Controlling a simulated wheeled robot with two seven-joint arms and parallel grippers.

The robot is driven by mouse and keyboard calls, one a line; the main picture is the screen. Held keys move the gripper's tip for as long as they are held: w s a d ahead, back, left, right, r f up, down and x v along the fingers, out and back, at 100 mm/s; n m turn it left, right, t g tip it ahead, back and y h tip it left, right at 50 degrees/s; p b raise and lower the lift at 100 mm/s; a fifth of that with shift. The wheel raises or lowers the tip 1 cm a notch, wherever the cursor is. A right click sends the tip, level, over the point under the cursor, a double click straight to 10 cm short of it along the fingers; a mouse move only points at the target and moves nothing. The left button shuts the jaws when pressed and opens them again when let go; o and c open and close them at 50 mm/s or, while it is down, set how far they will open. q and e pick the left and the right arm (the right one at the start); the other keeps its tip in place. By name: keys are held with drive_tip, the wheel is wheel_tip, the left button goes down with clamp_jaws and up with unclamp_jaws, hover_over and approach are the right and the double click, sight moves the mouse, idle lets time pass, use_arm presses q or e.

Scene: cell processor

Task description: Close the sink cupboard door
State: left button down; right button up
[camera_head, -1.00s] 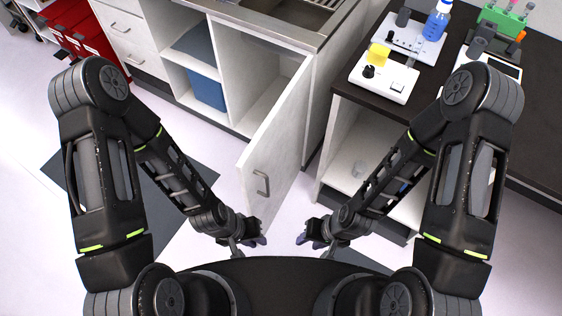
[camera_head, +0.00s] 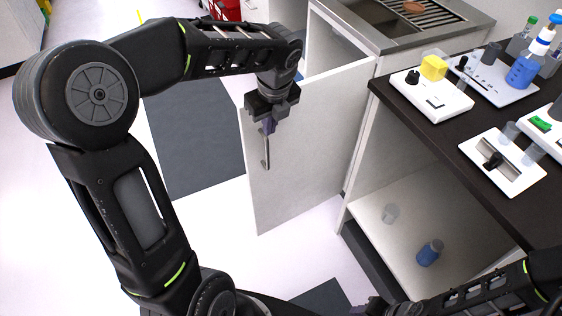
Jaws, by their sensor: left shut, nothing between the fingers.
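The sink cupboard door (camera_head: 310,150) is a pale panel standing open, swung out from the cabinet under the sink (camera_head: 425,18). Its hinged side is on the right and its free edge on the left. A grey bar handle (camera_head: 266,152) is on its face near the free edge. My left gripper (camera_head: 268,126) is shut and empty, pointing down at the handle's upper end; whether it touches the handle or door is unclear. My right gripper (camera_head: 362,308) is low at the bottom edge, apart from the door, and its jaws are too small to read.
A dark bench (camera_head: 450,130) with white devices and a blue bottle (camera_head: 527,65) stands to the right. Its open shelf below (camera_head: 440,205) holds small containers. The floor (camera_head: 215,225) left of and in front of the door is clear.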

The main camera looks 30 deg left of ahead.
sight(256, 134)
use_arm(q)
drive_tip(key=shift+s+a+r, duration=0.2)
drive_tip(key=shift+a+r, duration=0.15)
drive_tip(key=shift+r, duration=0.15)
drive_tip(key=shift+f, duration=0.1)
drive_tip(key=w+a+f, duration=0.1)
drive_tip(key=f, duration=0.2)
drive_tip(key=a+f, duration=0.2)
drive_tip(key=f, duration=0.1)
drive_tip(key=w+a+f, duration=0.1)
drive_tip(key=f, duration=0.2)
drive_tip(key=shift+w+a+f+b, duration=0.25)
drive_tip(key=shift+w+f+b, duration=0.05)
drive_tip(key=shift+w, duration=0.05)
drive_tip(key=shift+w+a, duration=0.25)
drive_tip(key=shift+a, duration=0.2)
